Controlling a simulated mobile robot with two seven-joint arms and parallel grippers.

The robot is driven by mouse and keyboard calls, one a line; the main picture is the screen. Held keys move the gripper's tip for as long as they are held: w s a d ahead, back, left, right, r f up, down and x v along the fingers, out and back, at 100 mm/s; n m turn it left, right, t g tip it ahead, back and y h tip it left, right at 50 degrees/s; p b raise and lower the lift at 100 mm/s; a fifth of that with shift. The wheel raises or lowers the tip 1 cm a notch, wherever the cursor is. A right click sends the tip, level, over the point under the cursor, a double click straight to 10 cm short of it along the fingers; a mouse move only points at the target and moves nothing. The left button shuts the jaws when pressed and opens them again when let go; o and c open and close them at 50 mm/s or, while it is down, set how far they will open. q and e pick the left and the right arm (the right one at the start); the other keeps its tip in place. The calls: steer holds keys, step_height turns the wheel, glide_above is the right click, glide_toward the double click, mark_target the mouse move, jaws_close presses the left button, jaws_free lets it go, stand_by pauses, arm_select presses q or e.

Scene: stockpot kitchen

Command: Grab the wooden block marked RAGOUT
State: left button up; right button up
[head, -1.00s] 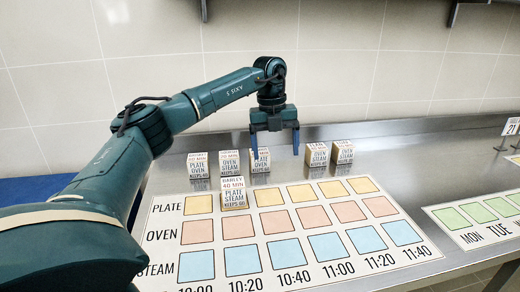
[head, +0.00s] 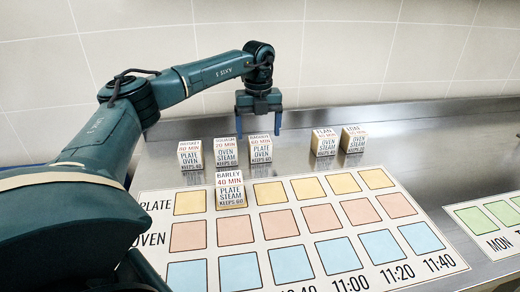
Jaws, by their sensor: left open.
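The wooden block that seems to be marked RAGOUT (head: 260,151) stands upright on the steel counter, third from the left in the back row. One fingertip shows at each side of this block's top edge. I cannot tell whether they are above it or behind it. My right gripper is not in view.
Two blocks, one (head: 190,155) and another (head: 225,151), stand left of it; the FLAN block (head: 324,142) and another (head: 353,139) stand right. The BARLEY block (head: 230,190) stands in front, on the chart (head: 345,228). A second chart (head: 457,221) lies at right.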

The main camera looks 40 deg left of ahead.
mark_target(260, 140)
arm_select(q)
steer(key=shift+d+f, duration=0.15)
steer(key=shift+f, duration=1.35)
steer(key=shift+d+f, duration=0.1)
steer(key=shift+f, duration=1.35)
steer(key=shift+c, duration=0.5)
steer(key=shift+r, duration=0.1)
steer(key=c, duration=1)
